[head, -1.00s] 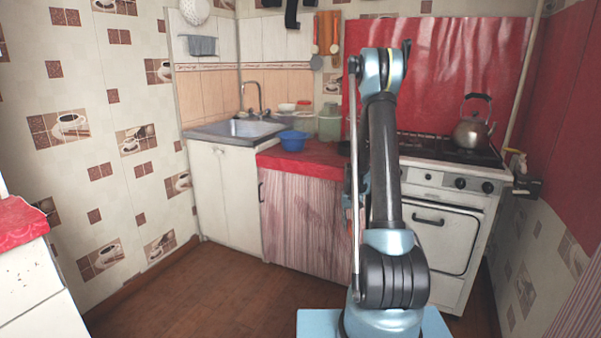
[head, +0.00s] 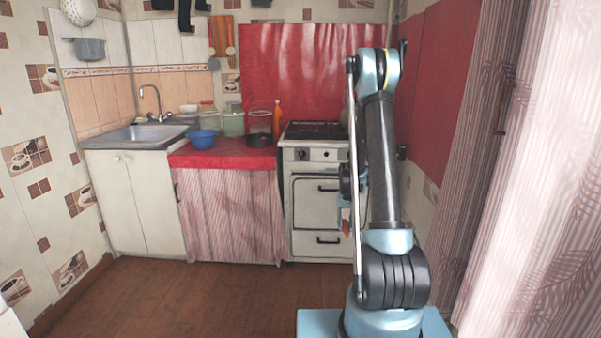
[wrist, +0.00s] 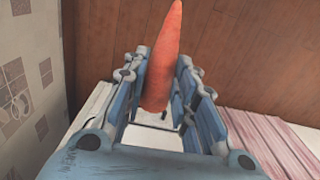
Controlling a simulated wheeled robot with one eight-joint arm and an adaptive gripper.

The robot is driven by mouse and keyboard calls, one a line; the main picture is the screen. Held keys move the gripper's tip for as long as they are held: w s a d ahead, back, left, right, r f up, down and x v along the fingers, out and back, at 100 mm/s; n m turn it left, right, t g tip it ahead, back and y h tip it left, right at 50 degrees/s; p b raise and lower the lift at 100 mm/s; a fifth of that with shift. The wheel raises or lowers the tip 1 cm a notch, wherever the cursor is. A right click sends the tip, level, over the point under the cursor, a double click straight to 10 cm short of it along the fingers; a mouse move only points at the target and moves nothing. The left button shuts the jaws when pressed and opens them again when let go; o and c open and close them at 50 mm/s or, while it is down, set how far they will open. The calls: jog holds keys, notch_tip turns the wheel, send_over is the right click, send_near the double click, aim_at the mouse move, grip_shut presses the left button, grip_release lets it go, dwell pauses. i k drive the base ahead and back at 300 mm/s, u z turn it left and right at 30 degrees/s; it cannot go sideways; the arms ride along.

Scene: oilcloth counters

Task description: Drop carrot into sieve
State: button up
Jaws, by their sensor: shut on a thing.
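The orange carrot (wrist: 168,45) is held between the fingers of my gripper (wrist: 163,92) in the wrist view, its narrow end pointing away. In the head view my gripper (head: 346,205) is mostly hidden behind my arm, in front of the stove, with a bit of the carrot (head: 346,229) showing below it. A blue bowl-like vessel (head: 203,140) stands on the red counter. A pale, round, holed item (head: 78,10) hangs on the wall at the top left. I cannot tell which of these is the sieve.
The red counter (head: 222,160) also holds a pale green canister (head: 233,122), a clear jar (head: 259,120) and an orange bottle (head: 277,118). A sink (head: 140,134) is to its left, a stove (head: 315,190) to its right. Curtains (head: 540,180) hang at right. The wooden floor (head: 200,295) is clear.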

aim_at(254, 145)
jog(key=u, duration=0.1)
jog(key=i, duration=1)
jog(key=u, duration=0.55)
